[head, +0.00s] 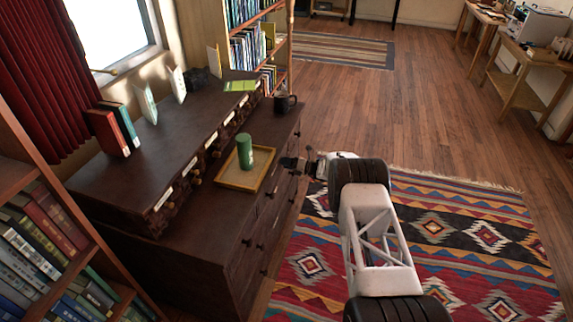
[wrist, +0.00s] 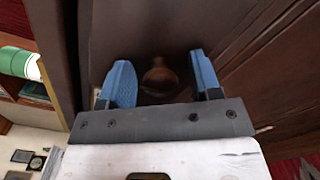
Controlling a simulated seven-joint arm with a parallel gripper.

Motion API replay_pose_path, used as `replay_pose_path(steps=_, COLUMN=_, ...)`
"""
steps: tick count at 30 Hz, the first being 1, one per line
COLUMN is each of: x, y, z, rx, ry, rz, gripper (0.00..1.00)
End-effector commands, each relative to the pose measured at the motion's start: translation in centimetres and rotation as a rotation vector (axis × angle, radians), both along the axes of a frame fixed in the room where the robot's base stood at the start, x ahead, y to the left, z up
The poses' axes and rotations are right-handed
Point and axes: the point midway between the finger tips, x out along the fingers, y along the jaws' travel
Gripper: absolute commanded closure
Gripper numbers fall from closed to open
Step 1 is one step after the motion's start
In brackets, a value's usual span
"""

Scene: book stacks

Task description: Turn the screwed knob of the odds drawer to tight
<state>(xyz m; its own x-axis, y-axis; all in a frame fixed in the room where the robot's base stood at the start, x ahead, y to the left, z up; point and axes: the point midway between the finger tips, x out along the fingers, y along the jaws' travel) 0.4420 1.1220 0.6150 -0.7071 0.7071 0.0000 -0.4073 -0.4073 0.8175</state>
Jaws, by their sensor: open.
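A dark wooden dresser (head: 213,238) stands at the left, with a row of small labelled drawers on top and larger knobbed drawers below. The label writing is too small to read, so I cannot tell which drawer is the odds drawer. My gripper (head: 300,163) is at the dresser's front, right of the tray. In the wrist view my gripper (wrist: 163,76) is open, its two blue fingers on either side of a round brown knob (wrist: 158,78) on a dark front. There is a visible gap between each finger and the knob. The knob's tightness does not show.
A tan tray (head: 228,184) with a green cylinder (head: 244,151) sits on the dresser ledge beside my gripper. A black mug (head: 286,104) stands farther back. Books (head: 113,130) stand on the upper unit. A patterned rug (head: 470,240) covers open floor at the right.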

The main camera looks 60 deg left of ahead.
Motion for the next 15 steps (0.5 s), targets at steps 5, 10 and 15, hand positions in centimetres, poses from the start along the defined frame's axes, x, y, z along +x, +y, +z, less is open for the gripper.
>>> replay_pose_path(steps=5, x=0.6, y=-0.5, z=0.0, rx=0.000, ry=0.000, rz=-0.001, gripper=0.42)
replay_pose_path(steps=10, x=1.7, y=-1.7, z=0.1, rx=0.001, ry=-0.001, rz=0.000, gripper=0.42)
replay_pose_path(steps=15, x=3.4, y=-3.3, z=0.0, rx=-0.001, ry=0.001, rz=-0.001, gripper=0.42)
